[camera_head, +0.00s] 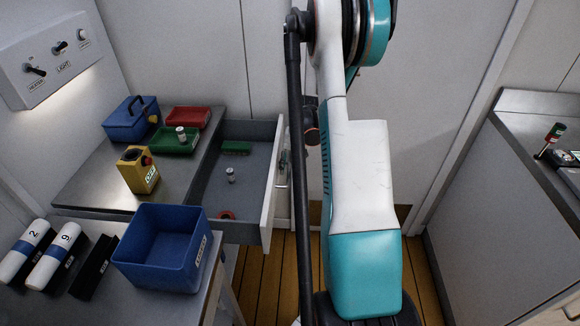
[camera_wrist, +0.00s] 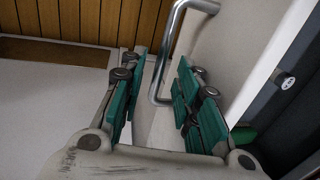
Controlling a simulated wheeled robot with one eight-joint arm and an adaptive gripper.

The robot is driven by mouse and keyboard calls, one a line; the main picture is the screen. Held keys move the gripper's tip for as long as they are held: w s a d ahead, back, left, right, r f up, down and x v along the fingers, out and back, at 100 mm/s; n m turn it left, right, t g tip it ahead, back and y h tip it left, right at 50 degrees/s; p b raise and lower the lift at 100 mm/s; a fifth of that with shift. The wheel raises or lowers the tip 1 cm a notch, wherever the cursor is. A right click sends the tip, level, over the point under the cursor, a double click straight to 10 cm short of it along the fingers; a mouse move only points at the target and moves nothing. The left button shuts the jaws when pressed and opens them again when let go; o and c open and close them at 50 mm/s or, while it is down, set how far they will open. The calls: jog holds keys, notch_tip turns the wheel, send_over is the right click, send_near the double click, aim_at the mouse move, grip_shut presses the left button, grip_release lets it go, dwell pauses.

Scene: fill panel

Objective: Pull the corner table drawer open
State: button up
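The corner table drawer (camera_head: 208,184) stands pulled well out of the corner table (camera_head: 100,172), its grey inside showing. Its white front (camera_head: 270,200) faces right, and a metal handle is on that front. In the wrist view the handle (camera_wrist: 160,75) is a bent metal bar lying between the two fingers of my gripper (camera_wrist: 155,98). The green finger pads are apart, with gaps visible beside the bar, so the gripper looks open. In the head view my arm hides most of the gripper.
Inside the drawer are a small jar (camera_head: 230,175), a green item (camera_head: 236,147) and a partly hidden red item (camera_head: 226,215). A blue toolbox (camera_head: 125,122), trays and a yellow button box (camera_head: 137,172) stand on the table. A blue bin (camera_head: 165,250) sits in front, close to the drawer.

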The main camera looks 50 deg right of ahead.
jog(key=shift+r, duration=0.1)
notch_tip(320, 180, up, 12)
jog(key=s+d, duration=0.1)
jog(key=shift+s+d+f, duration=0.2)
jog(key=shift+s, duration=0.2)
dwell(0.5)
